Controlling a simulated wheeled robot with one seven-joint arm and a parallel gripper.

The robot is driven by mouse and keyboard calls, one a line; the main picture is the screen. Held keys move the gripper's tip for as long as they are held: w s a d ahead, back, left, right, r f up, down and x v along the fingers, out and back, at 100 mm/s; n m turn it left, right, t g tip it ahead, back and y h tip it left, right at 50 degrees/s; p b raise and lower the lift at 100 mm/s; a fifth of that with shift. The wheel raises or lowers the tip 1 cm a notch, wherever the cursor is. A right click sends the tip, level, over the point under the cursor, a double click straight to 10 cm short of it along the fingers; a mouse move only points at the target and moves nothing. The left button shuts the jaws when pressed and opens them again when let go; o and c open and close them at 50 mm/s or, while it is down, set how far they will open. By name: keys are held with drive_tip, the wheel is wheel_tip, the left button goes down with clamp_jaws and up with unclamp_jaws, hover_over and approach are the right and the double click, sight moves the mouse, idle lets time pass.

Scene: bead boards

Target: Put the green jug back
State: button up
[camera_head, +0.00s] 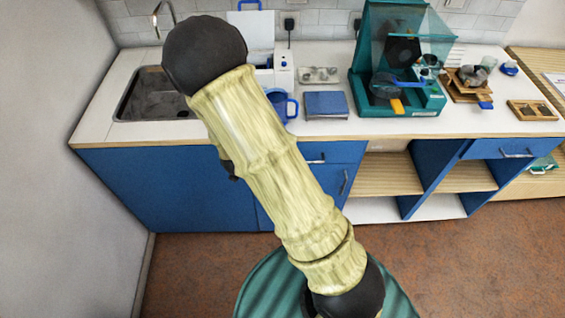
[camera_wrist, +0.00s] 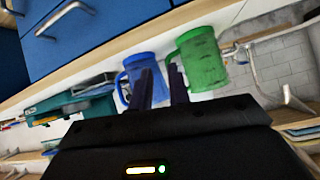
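The green jug (camera_wrist: 203,62) shows in the wrist view just right of the middle, with its handle on its left side. The blue jug (camera_wrist: 131,74) is to its left; in the head view part of a blue jug (camera_head: 277,103) shows on the counter beside my arm. My gripper (camera_wrist: 160,76) shows in the wrist view with its two dark fingers apart. The right fingertip overlaps the green jug's handle side, and the left one overlaps the blue jug. I cannot tell whether either touches. In the head view my arm hides the green jug and my gripper.
The white counter (camera_head: 335,125) has a sink (camera_head: 155,98) at the left, a blue box (camera_head: 326,105), a teal machine with a clear hood (camera_head: 400,104), and wooden apparatus (camera_head: 468,88) at the right. Blue cabinets (camera_head: 165,185) and open shelves are below.

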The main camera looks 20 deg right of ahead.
drive_tip(key=s+d+r+n+g+y, duration=0.1)
drive_tip(key=s+r, duration=0.4)
drive_tip(key=s, duration=0.5)
drive_tip(key=s+d+r+n+g+y, duration=0.2)
drive_tip(key=s+r+n+g+y, duration=0.1)
drive_tip(key=s, duration=0.6)
drive_tip(key=r+n+g, duration=0.1)
drive_tip(key=n+g, duration=0.1)
drive_tip(key=g, duration=0.1)
drive_tip(key=shift+s+r+g, duration=0.3)
drive_tip(key=shift+s+r, duration=0.05)
drive_tip(key=shift+r, duration=0.05)
